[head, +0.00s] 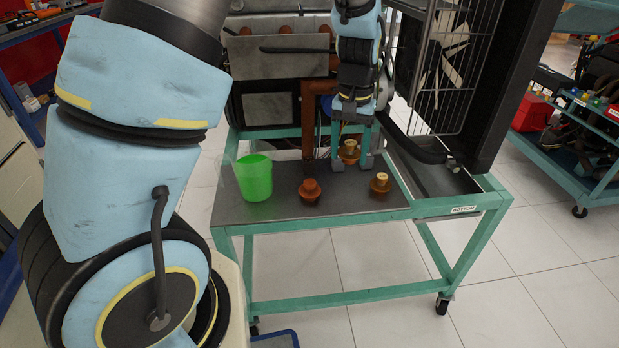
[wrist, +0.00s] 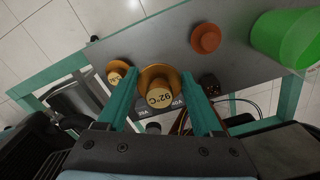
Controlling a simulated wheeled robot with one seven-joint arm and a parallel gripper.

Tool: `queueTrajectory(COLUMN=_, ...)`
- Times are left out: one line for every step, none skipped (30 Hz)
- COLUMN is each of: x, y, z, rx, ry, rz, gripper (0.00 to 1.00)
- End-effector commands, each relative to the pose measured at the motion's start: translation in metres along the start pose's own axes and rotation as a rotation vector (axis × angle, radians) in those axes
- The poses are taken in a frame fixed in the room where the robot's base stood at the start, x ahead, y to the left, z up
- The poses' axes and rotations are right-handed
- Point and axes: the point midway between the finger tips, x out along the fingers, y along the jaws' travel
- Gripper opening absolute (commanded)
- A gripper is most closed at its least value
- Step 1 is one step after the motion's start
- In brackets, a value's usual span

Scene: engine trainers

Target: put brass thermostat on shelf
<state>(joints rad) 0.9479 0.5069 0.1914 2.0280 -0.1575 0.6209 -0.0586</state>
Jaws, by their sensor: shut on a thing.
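My gripper (head: 352,163) points down over the front of the teal engine stand. Its two teal fingers are shut on a brass thermostat (head: 349,149), which sits between them low over the grey surface. In the wrist view the thermostat (wrist: 160,92) shows a round tan face marked 92°C and an orange-brass flange. Whether it touches the surface is unclear. A similar tan-topped thermostat (head: 380,184) stands just to the right. A copper-brown one (head: 310,190) stands to the left. The grey shelf (head: 240,208) of the stand bears them; no other shelf is clearly identified as the task's.
A green cup (head: 254,177) stands at the left of the grey surface. The engine (head: 280,60) rises behind, with a black-framed radiator and fan (head: 460,70) at right. A teal cart (head: 575,150) with parts is far right. Floor in front is mostly clear.

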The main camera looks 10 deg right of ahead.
Motion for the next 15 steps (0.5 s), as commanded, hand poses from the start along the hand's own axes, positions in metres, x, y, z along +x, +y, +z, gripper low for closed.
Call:
queueTrajectory(x=0.003, y=0.000, z=0.002, rx=-0.001, ry=-0.001, rz=0.000, gripper=0.11)
queueTrajectory(x=0.005, y=0.000, z=0.002, rx=-0.001, ry=-0.002, rz=0.000, gripper=0.11)
queueTrajectory(x=0.010, y=0.000, z=0.002, rx=0.000, ry=-0.003, rz=-0.001, gripper=0.11)
queueTrajectory(x=0.015, y=0.000, z=0.002, rx=-0.001, ry=-0.004, rz=-0.001, gripper=0.11)
queueTrajectory(x=0.020, y=0.000, z=0.002, rx=0.000, ry=-0.004, rz=-0.001, gripper=0.11)
queueTrajectory(x=0.028, y=-0.001, z=0.003, rx=0.000, ry=-0.005, rz=-0.002, gripper=0.11)
queueTrajectory(x=0.034, y=-0.001, z=0.002, rx=-0.001, ry=-0.004, rz=-0.002, gripper=0.11)
queueTrajectory(x=0.040, y=-0.001, z=0.002, rx=-0.001, ry=-0.005, rz=-0.002, gripper=0.11)
queueTrajectory(x=0.046, y=0.000, z=0.002, rx=-0.001, ry=-0.003, rz=-0.001, gripper=0.11)
queueTrajectory(x=0.051, y=0.000, z=0.002, rx=-0.001, ry=-0.004, rz=-0.001, gripper=0.11)
queueTrajectory(x=0.054, y=0.000, z=0.002, rx=-0.001, ry=-0.004, rz=-0.001, gripper=0.11)
queueTrajectory(x=0.058, y=0.000, z=0.002, rx=0.000, ry=-0.001, rz=0.000, gripper=0.11)
queueTrajectory(x=0.060, y=0.000, z=0.001, rx=0.000, ry=-0.001, rz=0.000, gripper=0.11)
queueTrajectory(x=0.062, y=0.000, z=0.001, rx=0.000, ry=-0.001, rz=0.000, gripper=0.11)
queueTrajectory(x=0.064, y=0.000, z=0.002, rx=0.000, ry=-0.001, rz=-0.001, gripper=0.11)
